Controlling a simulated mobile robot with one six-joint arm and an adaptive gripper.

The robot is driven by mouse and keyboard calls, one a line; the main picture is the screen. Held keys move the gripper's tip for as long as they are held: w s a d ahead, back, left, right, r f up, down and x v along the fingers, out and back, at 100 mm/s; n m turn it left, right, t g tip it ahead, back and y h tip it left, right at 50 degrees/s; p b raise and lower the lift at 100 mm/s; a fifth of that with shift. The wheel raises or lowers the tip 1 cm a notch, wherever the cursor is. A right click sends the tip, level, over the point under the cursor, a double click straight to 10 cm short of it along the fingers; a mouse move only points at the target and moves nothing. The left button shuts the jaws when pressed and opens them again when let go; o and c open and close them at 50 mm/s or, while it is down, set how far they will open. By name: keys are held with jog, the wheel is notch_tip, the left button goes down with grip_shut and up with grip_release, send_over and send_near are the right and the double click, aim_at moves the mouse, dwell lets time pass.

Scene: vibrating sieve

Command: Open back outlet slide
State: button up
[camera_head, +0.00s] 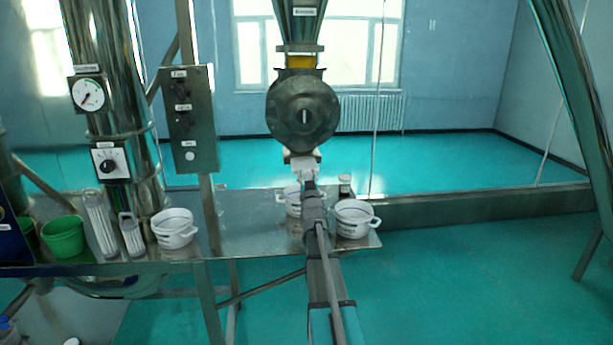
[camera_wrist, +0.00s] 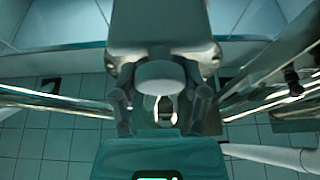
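My arm rises from the bottom middle of the head view and ends at the pale block under a round grey metal disc (camera_head: 303,115). The disc hangs below a metal hopper (camera_head: 298,24) with a yellow band. In the wrist view my gripper (camera_wrist: 163,108) has its two dark fingers apart, one on each side of a rounded whitish part (camera_wrist: 160,74). A small bright ring shows between the fingers; whether they touch anything is unclear. I cannot make out for certain which part is the back outlet slide.
A metal table (camera_head: 245,230) holds white pots (camera_head: 173,228) (camera_head: 353,218), a green cup (camera_head: 64,237) and a small dark jar (camera_head: 345,186). A control box (camera_head: 190,120) stands left of the hopper. A slanted metal pipe (camera_head: 575,90) is at right.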

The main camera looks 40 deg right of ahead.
aim_at(304, 164)
jog(key=o, duration=0.4)
jog(key=shift+o, duration=0.2)
jog(key=shift+w, duration=0.1)
jog(key=shift+w+d, duration=0.65)
jog(key=shift+w, duration=0.35)
jog(key=shift+w+d, duration=0.6)
jog(key=shift+w, duration=0.45)
jog(key=shift+w+d, duration=0.65)
jog(key=shift+w, duration=0.35)
jog(key=b+v, duration=0.6)
jog(key=v, duration=0.9)
jog(key=a+f+n+g+y+p, duration=0.1)
jog(key=a+f+g+y+p, duration=0.1)
jog(key=a+f+g+y, duration=0.2)
jog(key=a+f+n+g+y+p, duration=0.1)
jog(key=a+f+g+y, duration=0.3)
jog(key=a+f, duration=0.6)
jog(key=shift+w+a+n+g+p, duration=0.3)
jog(key=shift+w+a+g+p, duration=0.15)
jog(key=shift+a, duration=4.55)
